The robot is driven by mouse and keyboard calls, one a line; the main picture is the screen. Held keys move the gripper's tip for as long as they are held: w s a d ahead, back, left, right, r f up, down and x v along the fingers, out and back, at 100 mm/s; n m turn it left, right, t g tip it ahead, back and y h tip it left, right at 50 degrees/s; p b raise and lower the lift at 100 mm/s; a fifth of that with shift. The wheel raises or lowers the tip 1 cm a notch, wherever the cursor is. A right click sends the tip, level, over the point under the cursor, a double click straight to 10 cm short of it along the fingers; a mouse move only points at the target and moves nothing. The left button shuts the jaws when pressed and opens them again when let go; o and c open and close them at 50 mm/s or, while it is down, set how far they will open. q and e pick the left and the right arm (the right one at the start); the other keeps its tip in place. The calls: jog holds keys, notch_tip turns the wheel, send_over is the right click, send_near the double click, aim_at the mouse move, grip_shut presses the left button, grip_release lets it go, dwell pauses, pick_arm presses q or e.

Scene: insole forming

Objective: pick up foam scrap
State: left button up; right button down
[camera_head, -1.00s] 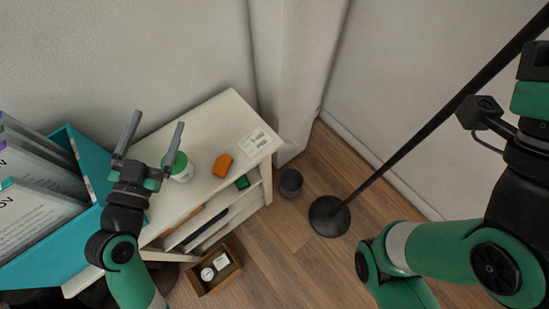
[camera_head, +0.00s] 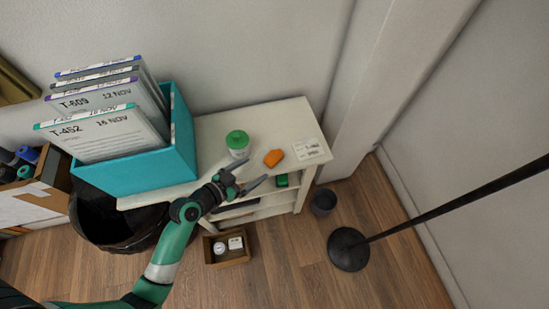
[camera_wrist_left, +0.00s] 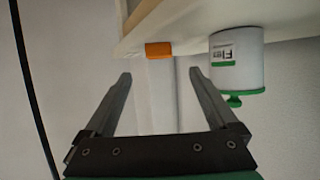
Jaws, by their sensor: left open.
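The foam scrap appears to be the small orange block (camera_head: 273,158), lying on the cream shelf top (camera_head: 213,133) between a white jar with a green lid (camera_head: 238,143) and a white label card. My left gripper (camera_head: 254,171) is open and empty at the shelf's front edge, its fingers pointing towards the orange block but apart from it. In the left wrist view the orange block (camera_wrist_left: 158,50) shows beyond the gap between the open fingertips (camera_wrist_left: 160,74), with the jar (camera_wrist_left: 238,65) on the right, appearing upside down. My right gripper is not in view.
A teal box (camera_head: 137,172) of upright folders stands at the shelf's left end. The label card (camera_head: 306,149) lies right of the block. A small open wooden box (camera_head: 226,258), a dark cup (camera_head: 323,202) and a black stand base (camera_head: 348,249) are on the floor.

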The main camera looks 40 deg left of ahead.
aim_at(272, 157)
pick_arm(q)
jog(key=x, duration=0.4)
jog(key=shift+b, duration=0.4)
jog(key=shift+w+f, duration=0.1)
jog(key=shift+w, duration=0.1)
jog(key=b+x, duration=0.2)
jog(key=x, duration=0.2)
jog(key=shift+w, duration=0.4)
jog(key=shift+c, duration=0.8)
jog(key=c, duration=1.3)
jog(key=shift+o, duration=0.2)
